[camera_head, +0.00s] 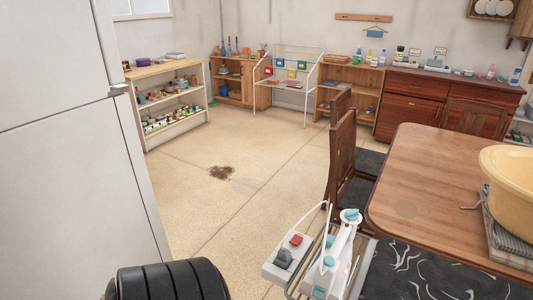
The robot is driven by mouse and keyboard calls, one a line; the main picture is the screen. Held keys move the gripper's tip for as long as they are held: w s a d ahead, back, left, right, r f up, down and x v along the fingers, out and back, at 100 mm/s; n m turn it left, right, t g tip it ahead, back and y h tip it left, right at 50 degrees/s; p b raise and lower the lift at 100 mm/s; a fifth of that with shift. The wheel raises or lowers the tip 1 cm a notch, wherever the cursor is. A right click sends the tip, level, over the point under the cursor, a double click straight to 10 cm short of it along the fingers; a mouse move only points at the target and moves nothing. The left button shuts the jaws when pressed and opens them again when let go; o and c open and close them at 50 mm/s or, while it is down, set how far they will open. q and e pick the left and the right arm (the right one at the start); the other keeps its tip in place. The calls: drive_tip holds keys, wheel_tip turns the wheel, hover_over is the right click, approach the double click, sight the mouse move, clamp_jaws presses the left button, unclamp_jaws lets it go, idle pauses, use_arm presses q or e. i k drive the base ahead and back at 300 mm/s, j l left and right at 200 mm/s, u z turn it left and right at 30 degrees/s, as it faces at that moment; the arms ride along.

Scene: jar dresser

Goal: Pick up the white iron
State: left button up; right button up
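A white object with teal parts (338,250) shows at the bottom centre, close to me, on or beside a frame of pale metal bars. It may be the white iron, but its shape is not clear enough to be sure. A grey box-like item (283,266) with a red patch and a dark grey part on top sits just left of it.
A wooden table (430,180) with a yellow basin (510,178) stands at right, with dark wooden chairs (342,165) beside it. A white fridge (75,150) blocks the left. The middle floor is open, with a brown stain (221,172).

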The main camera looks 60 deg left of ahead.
sight(335, 280)
drive_tip(key=u, duration=1.35)
